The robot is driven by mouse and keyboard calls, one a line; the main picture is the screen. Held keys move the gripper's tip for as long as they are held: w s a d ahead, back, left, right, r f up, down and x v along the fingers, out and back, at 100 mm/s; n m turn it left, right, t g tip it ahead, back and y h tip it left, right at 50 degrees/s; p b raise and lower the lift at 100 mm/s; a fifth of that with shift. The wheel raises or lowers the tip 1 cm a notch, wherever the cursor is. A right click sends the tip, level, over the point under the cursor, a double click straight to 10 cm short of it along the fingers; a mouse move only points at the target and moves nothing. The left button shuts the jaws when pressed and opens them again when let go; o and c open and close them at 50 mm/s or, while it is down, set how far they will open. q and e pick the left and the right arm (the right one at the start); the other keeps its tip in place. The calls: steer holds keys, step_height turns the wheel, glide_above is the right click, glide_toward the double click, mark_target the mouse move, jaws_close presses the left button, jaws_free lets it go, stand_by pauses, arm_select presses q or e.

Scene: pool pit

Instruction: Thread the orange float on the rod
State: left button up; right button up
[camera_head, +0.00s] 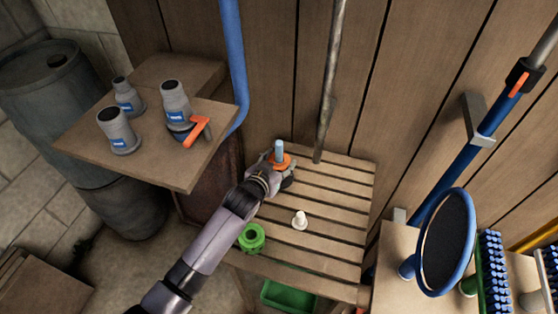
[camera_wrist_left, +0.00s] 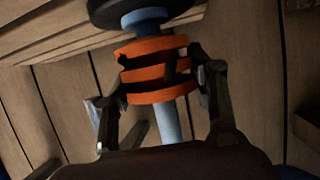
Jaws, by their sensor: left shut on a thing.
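The orange float (camera_head: 280,161) is around the light-blue rod (camera_head: 279,147) at the back of the slatted table. My left gripper (camera_head: 278,169) is shut on the float. In the left wrist view, the ribbed float (camera_wrist_left: 155,73) sits between my two fingers (camera_wrist_left: 160,85). The rod (camera_wrist_left: 172,122) shows on both sides of it. A short blue length separates the float from the dark round base (camera_wrist_left: 120,10). My gripper partly hides the base in the head view. My right gripper is not in view.
The slatted table (camera_head: 325,245) also holds a green ring-shaped piece (camera_head: 252,238) and a small white peg (camera_head: 300,220). A side table (camera_head: 160,170) with grey bottles stands left. A blue pipe (camera_head: 232,60) and a leaning metal pole (camera_head: 331,80) are close behind. Brushes (camera_head: 492,270) stand right.

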arm_select(q)
steer(key=shift+f, duration=0.45)
steer(key=o, duration=1.2)
steer(key=shift+o, duration=0.3)
steer(key=o, duration=0.4)
steer(key=shift+o, duration=0.2)
